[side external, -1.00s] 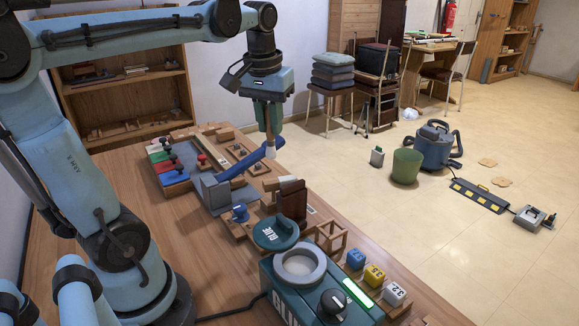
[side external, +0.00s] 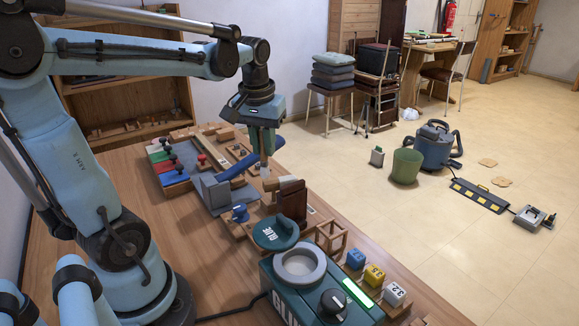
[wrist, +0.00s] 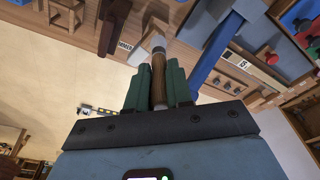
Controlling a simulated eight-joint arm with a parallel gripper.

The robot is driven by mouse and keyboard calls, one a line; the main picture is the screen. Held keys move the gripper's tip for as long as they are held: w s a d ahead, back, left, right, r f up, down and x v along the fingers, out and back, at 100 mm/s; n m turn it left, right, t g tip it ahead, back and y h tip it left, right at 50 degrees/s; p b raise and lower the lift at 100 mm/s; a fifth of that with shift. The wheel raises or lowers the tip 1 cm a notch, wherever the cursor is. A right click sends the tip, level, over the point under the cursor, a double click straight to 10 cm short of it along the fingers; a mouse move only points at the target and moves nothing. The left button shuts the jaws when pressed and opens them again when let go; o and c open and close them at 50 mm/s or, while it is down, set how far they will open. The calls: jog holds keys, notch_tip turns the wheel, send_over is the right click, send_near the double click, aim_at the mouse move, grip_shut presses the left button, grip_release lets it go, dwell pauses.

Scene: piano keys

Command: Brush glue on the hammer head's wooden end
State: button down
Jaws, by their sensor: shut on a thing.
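My gripper (side external: 264,155) is shut on a brown wooden-handled brush (wrist: 158,80). In the wrist view the handle stands between the green fingers, with a metal collar and a pale tip beyond them. In the side view my gripper is low over the wooden fixtures, beside a blue bar (side external: 238,170). A small pale piece (side external: 270,184) sits just below the brush; I cannot tell if it is the hammer head or whether the brush touches it. The glue pot (side external: 300,264) is open on its green heater, and its GLUE lid (side external: 275,232) lies beside it.
A dark brown block (side external: 291,198) stands close to the right of my gripper. Red, green and blue blocks with knobs (side external: 168,165) lie to the left. Blue, yellow and white numbered blocks (side external: 375,275) line the bench's right edge.

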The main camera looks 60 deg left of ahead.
jog(key=shift+f, duration=0.75)
jog(key=shift+w+d, duration=0.15)
jog(key=shift+w, duration=0.45)
jog(key=shift+w+d, duration=0.15)
jog(key=shift+w, duration=0.4)
jog(key=shift+s+a, duration=0.15)
jog(key=shift+s, duration=0.45)
jog(key=shift+s+a, duration=0.15)
jog(key=shift+s, duration=0.45)
jog(key=shift+w+d, duration=0.15)
jog(key=shift+w, duration=0.5)
jog(key=shift+w+d, duration=0.15)
jog(key=shift+w, duration=0.45)
jog(key=shift+s, duration=0.15)
jog(key=shift+s+a+f, duration=0.1)
jog(key=shift+s+a, duration=0.1)
jog(key=shift+s, duration=0.4)
jog(key=shift+s+a, duration=0.15)
jog(key=shift+s, duration=0.4)
jog(key=w, duration=0.2)
jog(key=shift+w+d, duration=0.3)
jog(key=shift+d, duration=0.05)
notch_tip(320, 180, up, 8)
